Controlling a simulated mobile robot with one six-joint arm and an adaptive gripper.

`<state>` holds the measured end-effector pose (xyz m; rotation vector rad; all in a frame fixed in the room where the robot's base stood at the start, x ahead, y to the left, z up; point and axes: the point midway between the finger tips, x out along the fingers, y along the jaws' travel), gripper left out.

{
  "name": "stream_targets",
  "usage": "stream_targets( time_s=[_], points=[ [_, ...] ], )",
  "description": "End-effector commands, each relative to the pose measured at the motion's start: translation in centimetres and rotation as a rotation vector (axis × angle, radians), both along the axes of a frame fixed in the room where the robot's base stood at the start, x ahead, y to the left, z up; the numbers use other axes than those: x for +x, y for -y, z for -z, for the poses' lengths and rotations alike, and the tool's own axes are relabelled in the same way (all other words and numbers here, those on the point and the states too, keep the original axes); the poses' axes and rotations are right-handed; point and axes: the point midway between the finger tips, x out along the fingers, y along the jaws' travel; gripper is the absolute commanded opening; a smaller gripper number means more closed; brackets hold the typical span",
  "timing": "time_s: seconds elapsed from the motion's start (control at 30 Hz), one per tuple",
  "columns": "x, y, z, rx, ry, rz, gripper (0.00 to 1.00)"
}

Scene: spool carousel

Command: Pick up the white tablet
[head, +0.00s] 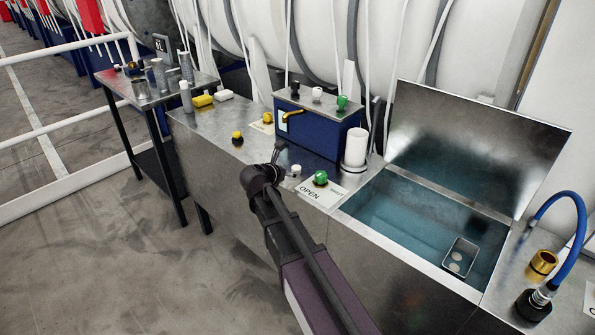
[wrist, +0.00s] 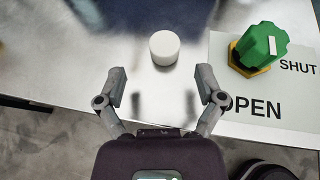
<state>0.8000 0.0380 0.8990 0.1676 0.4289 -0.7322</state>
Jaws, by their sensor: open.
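The white tablet is a short round white piece standing on the metal bench top. In the wrist view the tablet (wrist: 164,48) lies just ahead of the fingertips, roughly midway between their lines. In the head view the small white tablet (head: 296,171) stands just right of my gripper (head: 279,150). My gripper (wrist: 162,84) is open and empty, its two fingers spread wider than the tablet. The tablet is apart from both fingers.
A green knob (wrist: 260,46) on an OPEN/SHUT plate (wrist: 225,80) stands close right of the tablet. A blue box (head: 318,133) with a yellow lever is behind it. An open water basin (head: 420,215) is at the right. Bare bench lies left of the tablet.

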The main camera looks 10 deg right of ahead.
Motion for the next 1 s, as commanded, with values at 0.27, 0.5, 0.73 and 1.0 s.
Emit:
stream_targets(
  time_s=[0.27, 0.5, 0.73, 1.0],
  points=[
    [1.0, 1.1, 0.5, 0.000, 0.000, 0.001, 0.87],
    [2.8, 3.0, 1.6, 0.000, 0.000, 0.001, 0.87],
    [3.4, 3.6, 1.8, 0.000, 0.000, -0.001, 0.87],
    [3.3, 3.6, 1.7, 0.000, 0.000, 0.000, 0.87]
  ],
)
